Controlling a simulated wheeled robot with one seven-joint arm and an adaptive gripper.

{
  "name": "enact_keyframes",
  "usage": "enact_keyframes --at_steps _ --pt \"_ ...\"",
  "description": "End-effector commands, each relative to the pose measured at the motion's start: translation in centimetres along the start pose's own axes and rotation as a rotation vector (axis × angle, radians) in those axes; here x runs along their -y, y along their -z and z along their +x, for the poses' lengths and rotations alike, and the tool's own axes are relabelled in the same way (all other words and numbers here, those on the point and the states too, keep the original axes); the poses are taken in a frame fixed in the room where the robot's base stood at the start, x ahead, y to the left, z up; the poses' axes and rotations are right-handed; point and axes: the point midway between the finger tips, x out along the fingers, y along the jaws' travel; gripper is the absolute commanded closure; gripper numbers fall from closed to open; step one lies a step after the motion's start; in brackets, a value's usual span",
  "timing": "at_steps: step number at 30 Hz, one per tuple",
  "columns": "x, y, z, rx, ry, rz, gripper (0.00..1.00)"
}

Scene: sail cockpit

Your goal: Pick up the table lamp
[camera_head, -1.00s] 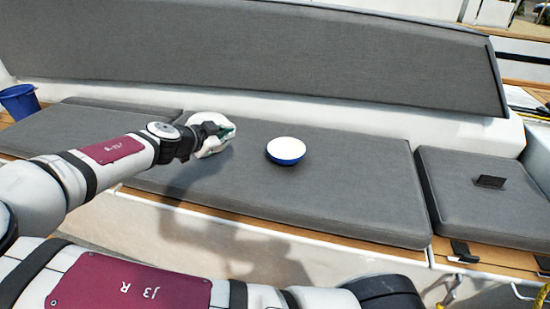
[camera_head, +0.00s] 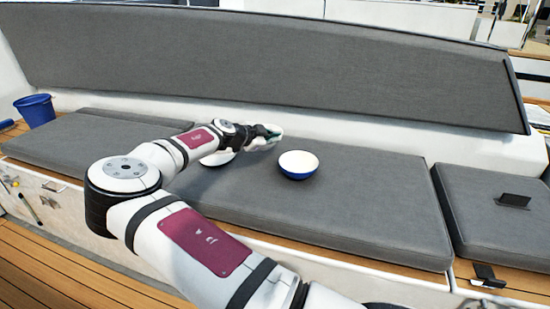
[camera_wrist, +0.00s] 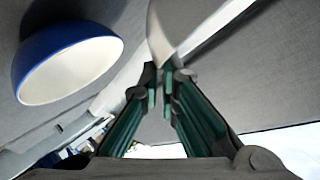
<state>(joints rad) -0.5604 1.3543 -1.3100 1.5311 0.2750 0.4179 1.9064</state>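My gripper (camera_head: 273,133) is over the grey bench cushion, up and left of a blue bowl with a white inside. Its green fingers also show in the wrist view (camera_wrist: 160,76), close together at their tips. A pale, smooth, tapering piece, seemingly the table lamp (camera_wrist: 172,28), comes to the fingertips and looks pinched between them. In the head view a white shape, likely the same lamp (camera_head: 262,144), is at the gripper, mostly hidden. Its full form cannot be made out.
The blue bowl (camera_head: 298,166) stands on the cushion (camera_head: 345,205) and shows at left in the wrist view (camera_wrist: 70,62). A second white rounded thing (camera_head: 217,159) lies partly behind my arm. A blue bucket (camera_head: 36,110) stands far left. A dark small object (camera_head: 514,200) is on the right cushion.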

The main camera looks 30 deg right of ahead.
Motion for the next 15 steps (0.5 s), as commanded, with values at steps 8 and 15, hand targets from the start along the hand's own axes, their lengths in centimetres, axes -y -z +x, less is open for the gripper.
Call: enact_keyframes --at_steps 8,15 --pt "-1.9 -2.2 1.3 0.000 0.001 0.000 1.00" --pt "-3.5 -4.0 2.4 0.000 0.002 0.002 1.00"
